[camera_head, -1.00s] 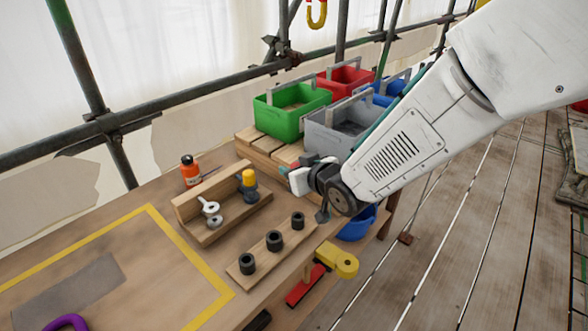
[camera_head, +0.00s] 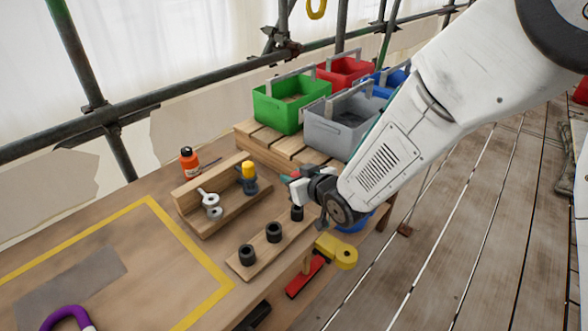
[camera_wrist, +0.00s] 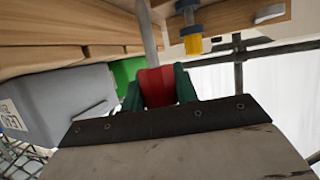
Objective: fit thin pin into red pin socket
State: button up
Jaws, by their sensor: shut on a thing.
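My gripper (camera_wrist: 158,90) has its green fingers shut on a red block-like part, with a thin grey shaft standing out from it. I take this to be the thin pin (camera_wrist: 148,38). In the head view my gripper (camera_head: 289,183) is above the bench's right part, near the far end of a wooden strip (camera_head: 262,253) with black ring-like cylinders (camera_head: 274,232). I cannot pick out a red pin socket for certain in either view. The pin is not clear in the head view.
A wooden holder (camera_head: 229,214) bears a yellow-topped blue item (camera_head: 249,175) and silver ring-headed parts (camera_head: 208,199). An orange bottle (camera_head: 189,160) stands behind. Green (camera_head: 285,105), grey (camera_head: 340,128) and red (camera_head: 345,70) boxes stand beyond. A yellow-taped bench area (camera_head: 150,255) is mostly clear.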

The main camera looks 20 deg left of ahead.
jog(key=shift+f, duration=0.4)
jog(key=shift+f, duration=2.45)
dwell(0.8)
jog(key=o, duration=1.1)
jog(key=shift+c, duration=0.2)
jog(key=v, duration=0.7)
jog(key=shift+s+d, duration=0.25)
jog(key=shift+d, duration=0.05)
